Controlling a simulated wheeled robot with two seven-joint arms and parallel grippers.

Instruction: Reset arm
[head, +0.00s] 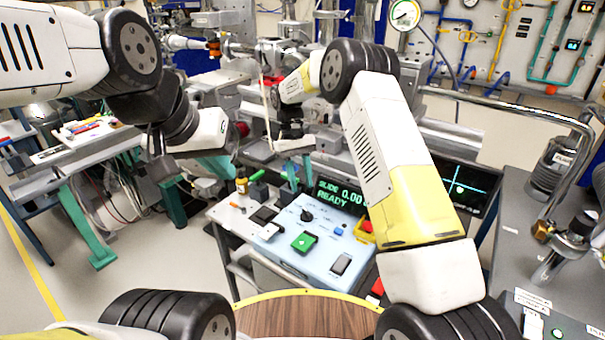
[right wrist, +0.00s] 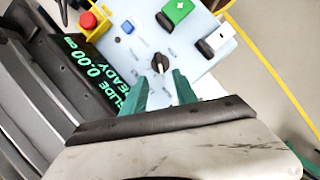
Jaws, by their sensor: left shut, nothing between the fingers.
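In the right wrist view, the fingers (right wrist: 160,90) point toward the black knob (right wrist: 159,63); contact cannot be made out. My left gripper (head: 180,172) is further left, shut and empty, beside the panel; its fingertips are hard to make out.
A red button on a yellow base (head: 366,229) sits by the display. A bench with tools (head: 90,135) stands at left. A dark table with metal pipe fittings (head: 540,270) is at right. Beamline equipment fills the back. Floor at lower left is clear.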

